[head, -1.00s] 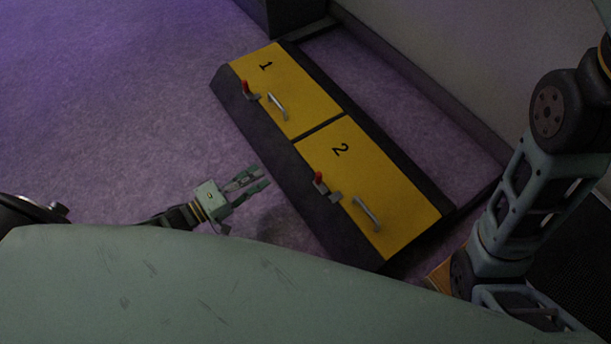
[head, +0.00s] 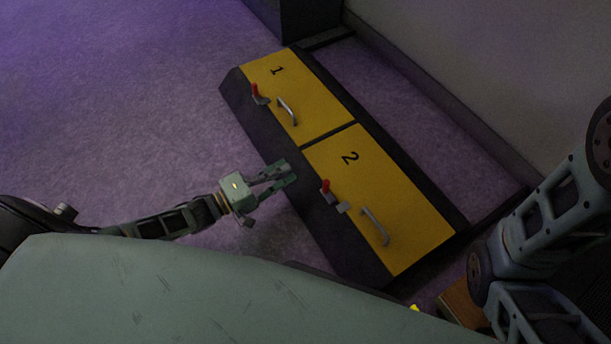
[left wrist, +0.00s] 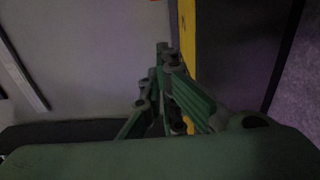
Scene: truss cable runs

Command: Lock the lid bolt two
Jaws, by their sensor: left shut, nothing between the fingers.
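Lid two (head: 405,215) is a yellow panel marked 2 and lies closed in the dark box (head: 315,225). Its bolt (head: 328,192) has a red knob and a grey metal catch, at the lid's left edge. A grey bar handle (head: 375,227) is beside it. I cannot tell whether the bolt is locked. My left gripper (head: 287,175) is shut and empty, left of the bolt and apart from it, over the box's near edge. In the left wrist view its fingers (left wrist: 168,60) are beside a yellow strip (left wrist: 187,35). My right gripper is not in view.
Lid one (head: 305,95) is yellow, with its own red-knobbed bolt (head: 259,93) and handle (head: 288,111). A wall (head: 480,60) stands behind the box. Purple floor (head: 130,120) is clear to the left. A dark block (head: 295,18) stands at the far end.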

